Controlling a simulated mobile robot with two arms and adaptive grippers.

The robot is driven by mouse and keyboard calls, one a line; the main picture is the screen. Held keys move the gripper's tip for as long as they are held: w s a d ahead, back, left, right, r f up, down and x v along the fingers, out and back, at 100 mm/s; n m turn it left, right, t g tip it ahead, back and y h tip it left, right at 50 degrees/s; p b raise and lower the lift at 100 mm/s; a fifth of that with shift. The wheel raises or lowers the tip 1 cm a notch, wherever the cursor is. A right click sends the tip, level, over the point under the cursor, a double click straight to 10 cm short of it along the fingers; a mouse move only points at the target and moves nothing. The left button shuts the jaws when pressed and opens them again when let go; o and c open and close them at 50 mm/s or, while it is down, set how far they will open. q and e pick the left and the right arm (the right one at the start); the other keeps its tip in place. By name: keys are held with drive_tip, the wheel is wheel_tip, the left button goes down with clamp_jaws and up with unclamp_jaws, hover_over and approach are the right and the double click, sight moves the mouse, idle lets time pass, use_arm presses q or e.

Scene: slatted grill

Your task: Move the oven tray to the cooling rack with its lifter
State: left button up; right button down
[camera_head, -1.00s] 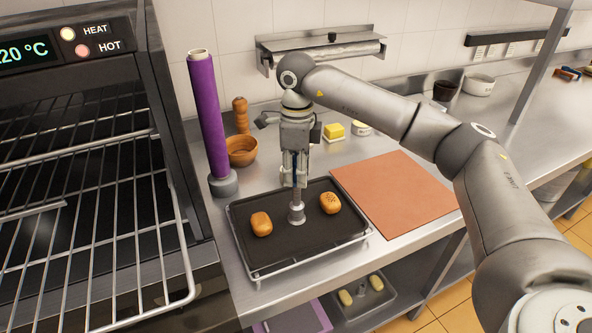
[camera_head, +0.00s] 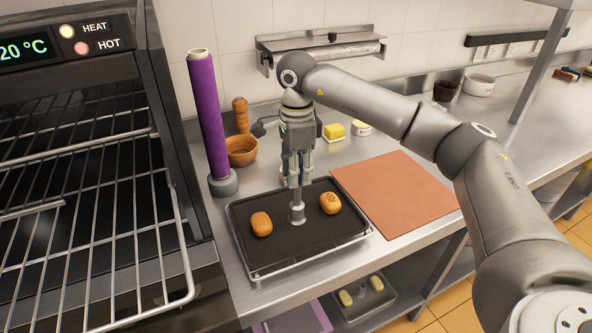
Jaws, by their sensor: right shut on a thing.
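The dark oven tray (camera_head: 270,255) lies flat over the wire cooling rack (camera_head: 312,261) on the steel counter, and two brown buns (camera_head: 261,224) (camera_head: 330,203) sit on it. The lifter (camera_head: 297,214) stands upright on the middle of the tray, its round grey foot touching the surface. My right gripper (camera_head: 295,180) is above the tray, pointing down and shut on the lifter's upper part, which its fingers partly hide. Most of the rack is hidden under the tray. My left gripper is not in view.
The open oven with wire shelves (camera_head: 95,230) stands at left. A purple roll on a stand (camera_head: 207,120), a wooden bowl (camera_head: 242,152) and a pepper mill (camera_head: 241,115) are behind the tray. A bare terracotta mat (camera_head: 395,195) lies to the right.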

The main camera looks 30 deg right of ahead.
drive_tip(key=shift+s+f+n, duration=0.15)
drive_tip(key=shift+f+n, duration=0.05)
drive_tip(key=shift+n, duration=0.4)
drive_tip(key=shift+d, duration=0.1)
drive_tip(key=shift+n, duration=1.1)
drive_tip(key=shift+d+r+p, duration=0.1)
drive_tip(key=shift+r+p, duration=0.3)
drive_tip(key=shift+r, duration=0.35)
drive_tip(key=shift+r+p, duration=1.4)
drive_tip(key=shift+r, duration=0.8)
drive_tip(key=shift+f, duration=0.1)
